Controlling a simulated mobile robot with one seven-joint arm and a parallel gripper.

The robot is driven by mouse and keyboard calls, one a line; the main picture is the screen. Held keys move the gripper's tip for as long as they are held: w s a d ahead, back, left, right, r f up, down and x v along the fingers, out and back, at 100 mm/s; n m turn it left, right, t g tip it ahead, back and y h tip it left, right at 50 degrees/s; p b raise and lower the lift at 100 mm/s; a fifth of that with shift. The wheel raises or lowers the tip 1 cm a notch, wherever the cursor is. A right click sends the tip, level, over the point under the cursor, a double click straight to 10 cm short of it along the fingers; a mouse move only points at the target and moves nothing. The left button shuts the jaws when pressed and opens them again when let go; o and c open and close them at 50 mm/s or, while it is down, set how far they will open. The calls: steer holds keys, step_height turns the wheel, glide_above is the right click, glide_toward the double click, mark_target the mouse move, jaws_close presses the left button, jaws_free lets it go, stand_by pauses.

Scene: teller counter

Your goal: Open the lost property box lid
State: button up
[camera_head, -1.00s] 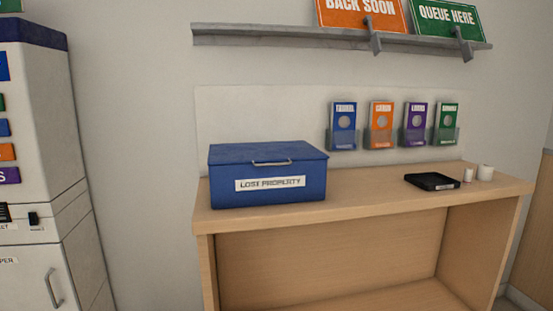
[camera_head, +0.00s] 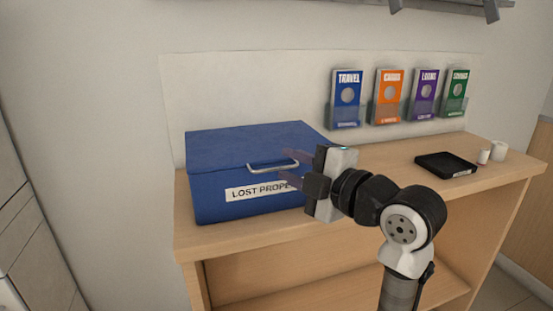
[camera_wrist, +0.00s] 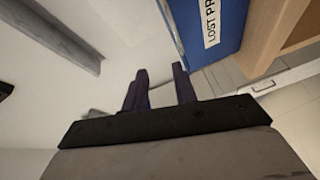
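The blue lost property box (camera_head: 220,195) stands on the left part of the wooden counter in the head view. Its blue lid (camera_head: 235,145) is closed, with a grey bar handle (camera_head: 262,168) at the front. My gripper (camera_head: 289,155) is open at the right end of the handle, its dark fingers apart. It hides part of the label and the box's right side. I cannot tell whether the fingers touch the handle. In the wrist view the two fingers (camera_wrist: 160,82) are apart, and the box's blue front (camera_wrist: 222,45) shows at upper right.
The wooden counter (camera_head: 400,175) carries a black tray (camera_head: 445,164) and small white rolls (camera_head: 498,151) at the right. Leaflet holders (camera_head: 387,97) hang on the wall behind. A grey shelf (camera_head: 430,5) is above. The counter between box and tray is mostly clear.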

mark_target(278, 169)
steer(key=s+d+n+g+h, duration=0.1)
steer(key=s+d, duration=0.2)
steer(key=d, duration=0.3)
steer(key=p+x, duration=0.1)
steer(key=x, duration=0.3)
steer(key=f+p+x, duration=0.1)
steer(key=p+x, duration=0.1)
steer(key=x, duration=0.3)
steer(key=p+x, duration=0.1)
steer(key=x, duration=0.3)
steer(key=shift+w+a+f, duration=0.15)
steer(key=shift+f, duration=0.2)
jaws_close()
